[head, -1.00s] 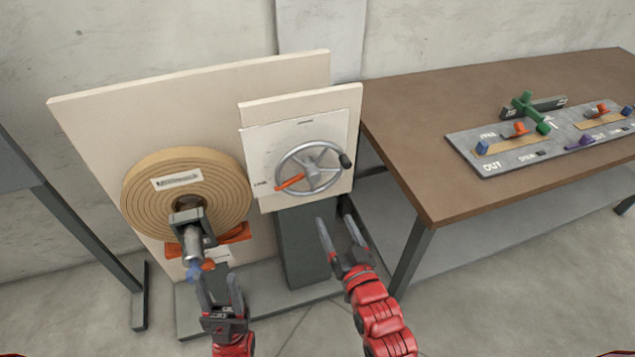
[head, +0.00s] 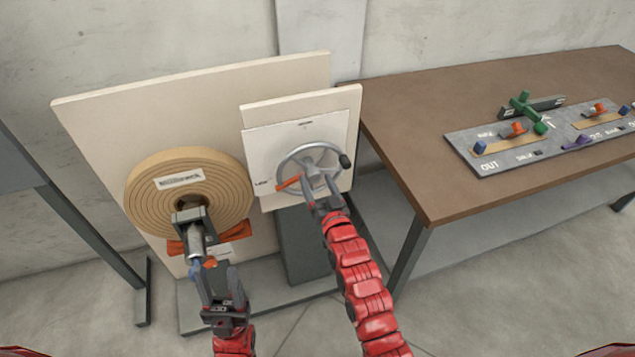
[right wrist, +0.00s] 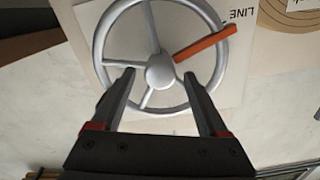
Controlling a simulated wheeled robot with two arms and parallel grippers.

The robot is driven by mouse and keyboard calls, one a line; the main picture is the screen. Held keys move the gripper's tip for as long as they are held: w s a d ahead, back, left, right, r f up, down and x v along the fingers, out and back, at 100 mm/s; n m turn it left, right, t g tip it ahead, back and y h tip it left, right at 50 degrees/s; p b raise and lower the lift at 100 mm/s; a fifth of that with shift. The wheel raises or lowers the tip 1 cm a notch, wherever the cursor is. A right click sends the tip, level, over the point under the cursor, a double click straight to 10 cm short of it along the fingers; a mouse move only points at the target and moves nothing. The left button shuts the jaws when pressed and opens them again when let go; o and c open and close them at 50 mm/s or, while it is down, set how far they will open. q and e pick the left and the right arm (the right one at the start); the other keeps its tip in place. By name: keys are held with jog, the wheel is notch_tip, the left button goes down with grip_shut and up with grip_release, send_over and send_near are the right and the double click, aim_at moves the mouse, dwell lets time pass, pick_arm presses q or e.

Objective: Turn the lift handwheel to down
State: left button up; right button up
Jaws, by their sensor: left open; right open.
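The lift handwheel (head: 311,149) is a grey spoked wheel with a dark knob and an orange pointer (head: 288,183), mounted on a white plate. In the head view the pointer aims to the lower left, toward a label on the plate. In the right wrist view the wheel (right wrist: 98,55) fills the upper middle and its pointer (right wrist: 205,43) aims to the upper right. My right gripper (head: 313,187) is open in front of the lower wheel, its fingers on either side of the hub; contact cannot be told. My left gripper (head: 212,268) is open below the spiral roll's spindle.
A tan spiral roll (head: 150,205) with a spindle is on the panel at left. A brown table (head: 420,180) at right carries a grey control board (head: 490,165) with coloured levers. A dark post (head: 300,245) stands below the wheel panel.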

grip_shut()
dwell(0.3)
dwell(1.1)
